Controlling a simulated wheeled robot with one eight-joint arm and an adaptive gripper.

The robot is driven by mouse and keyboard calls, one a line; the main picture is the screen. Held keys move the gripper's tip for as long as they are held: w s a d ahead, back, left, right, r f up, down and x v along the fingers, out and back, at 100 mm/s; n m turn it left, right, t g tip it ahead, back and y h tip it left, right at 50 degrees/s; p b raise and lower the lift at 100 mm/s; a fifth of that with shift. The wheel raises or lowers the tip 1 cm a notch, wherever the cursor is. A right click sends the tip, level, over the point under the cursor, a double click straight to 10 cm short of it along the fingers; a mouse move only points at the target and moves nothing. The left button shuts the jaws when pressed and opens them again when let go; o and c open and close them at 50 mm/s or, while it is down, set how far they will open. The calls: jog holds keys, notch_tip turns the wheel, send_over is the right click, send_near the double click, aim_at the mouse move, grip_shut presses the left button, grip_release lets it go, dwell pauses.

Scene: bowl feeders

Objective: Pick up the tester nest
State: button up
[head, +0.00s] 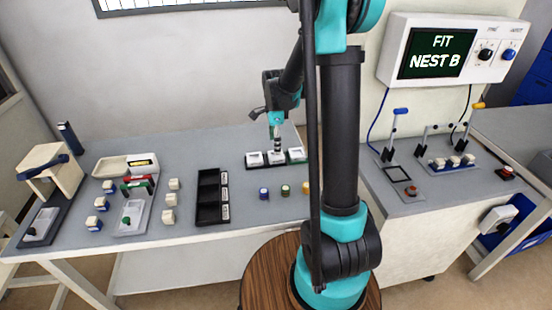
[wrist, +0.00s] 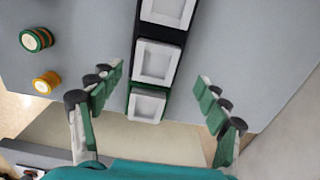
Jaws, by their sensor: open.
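Three white square nests stand in a row on a dark rack with green parts. In the head view they are the left nest (head: 254,160), the middle nest (head: 277,158) and the right nest (head: 297,155). In the wrist view the row runs from a top nest (wrist: 168,10) through a middle nest (wrist: 156,62) to a bottom nest (wrist: 147,106). My gripper (head: 276,142) points down above the row. In the wrist view my gripper (wrist: 155,88) is open and empty, its fingers on either side of the row's lower end, apart from the nests. Nest letters are not readable.
A wall panel (head: 437,53) reads "FIT NEST B". Small coloured cylinders stand in front of the rack, including a green one (wrist: 36,39) and an orange one (wrist: 46,83). A black compartment tray (head: 209,197) lies to the left. A lever station (head: 400,172) stands on the right bench.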

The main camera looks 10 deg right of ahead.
aim_at(276, 157)
jog(key=f, duration=0.4)
jog(key=shift+s+d+f, duration=0.15)
jog(key=shift+s+f, duration=0.15)
jog(key=shift+f, duration=0.1)
jog(key=c, duration=1.3)
jog(key=shift+r, duration=0.1)
jog(key=shift+c, duration=0.2)
